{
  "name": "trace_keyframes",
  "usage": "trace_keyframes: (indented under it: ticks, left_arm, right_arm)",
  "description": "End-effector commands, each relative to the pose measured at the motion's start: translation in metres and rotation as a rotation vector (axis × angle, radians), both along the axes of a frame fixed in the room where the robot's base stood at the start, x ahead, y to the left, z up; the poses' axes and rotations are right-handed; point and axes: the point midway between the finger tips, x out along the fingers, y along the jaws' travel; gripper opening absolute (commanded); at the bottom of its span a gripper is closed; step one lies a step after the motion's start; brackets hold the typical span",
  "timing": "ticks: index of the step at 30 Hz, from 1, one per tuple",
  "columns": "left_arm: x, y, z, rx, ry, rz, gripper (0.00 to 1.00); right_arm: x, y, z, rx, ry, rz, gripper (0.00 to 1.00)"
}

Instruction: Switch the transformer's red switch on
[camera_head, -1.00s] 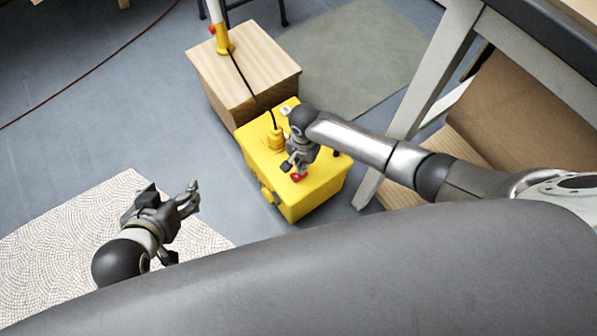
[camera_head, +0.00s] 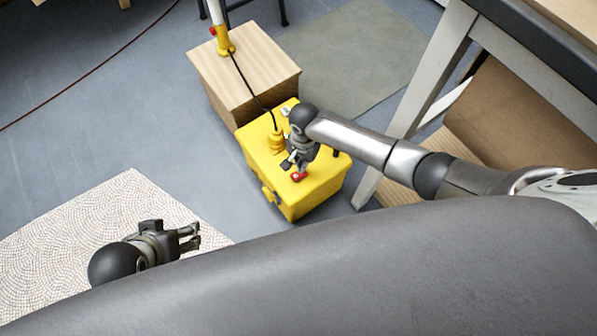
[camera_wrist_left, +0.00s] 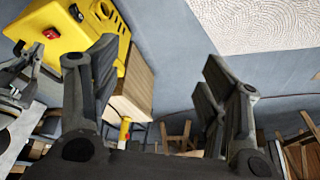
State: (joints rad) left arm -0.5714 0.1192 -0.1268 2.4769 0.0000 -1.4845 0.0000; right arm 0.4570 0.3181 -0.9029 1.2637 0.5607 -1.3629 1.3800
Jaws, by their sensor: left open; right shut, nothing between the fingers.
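The yellow transformer (camera_head: 318,188) stands on the floor in the middle of the head view, with a black cable plugged into its top. Its red switch (camera_head: 299,176) is on the top, near the front edge. My right gripper (camera_head: 292,165) is shut and empty, just over the switch; I cannot tell whether it touches. My left gripper (camera_head: 197,236) is open and empty, low on the left, apart from the transformer. In the left wrist view the transformer (camera_wrist_left: 72,40) and red switch (camera_wrist_left: 50,33) show at the upper left, beyond the open fingers.
A wooden box (camera_head: 245,68) stands behind the transformer, with a yellow-and-white pole tool (camera_head: 224,40) on it. A table leg (camera_head: 425,85) and brown cardboard (camera_head: 525,110) are to the right. A patterned mat (camera_head: 100,220) lies at left. The floor left of the transformer is clear.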

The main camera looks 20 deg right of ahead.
Motion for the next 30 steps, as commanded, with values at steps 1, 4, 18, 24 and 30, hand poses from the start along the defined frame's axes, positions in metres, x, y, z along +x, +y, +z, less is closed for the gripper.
trace_keyframes:
  ticks: [1,4,18,24,30]
  left_arm:
    - [-0.004,0.001,0.000,0.003,0.017,0.002,0.69]
    - [-0.012,0.004,-0.001,0.011,0.053,0.005,0.69]
    - [-0.013,0.005,-0.016,0.021,0.118,0.006,0.69]
    - [-0.012,0.004,-0.019,0.020,0.117,0.006,0.69]
    - [-0.012,0.004,-0.019,0.020,0.117,0.006,0.69]
  right_arm:
    - [0.000,0.000,0.001,0.000,0.000,0.000,0.00]
    - [0.000,0.000,0.003,0.000,0.000,0.000,0.00]
    - [0.000,0.001,0.028,0.001,-0.001,-0.001,0.00]
    - [0.000,0.000,0.027,0.001,-0.001,0.000,0.00]
    - [0.000,0.000,0.027,0.000,0.000,0.000,0.00]
